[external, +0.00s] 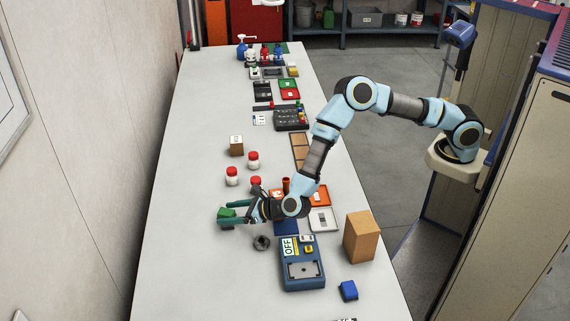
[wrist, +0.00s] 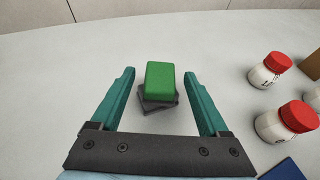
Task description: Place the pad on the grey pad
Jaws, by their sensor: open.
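A green block-like pad (wrist: 160,80) sits on a thin dark grey pad (wrist: 150,106) on the table, slightly turned relative to it. The green pad also shows at the left end of my gripper in the external view (external: 227,212); the grey pad is hard to make out there. My gripper (wrist: 158,74) is open, with one teal finger on each side of the stacked pads. Gaps show between the fingers and the green pad in the wrist view, so the jaws hold nothing.
Red-lidded white jars (external: 232,176) stand behind my gripper, beside a brown box (external: 236,145). A dark round part (external: 262,242) and a blue device marked OFF (external: 302,268) lie nearer the front. A cardboard box (external: 359,237) stands at right. The table left of my gripper is clear.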

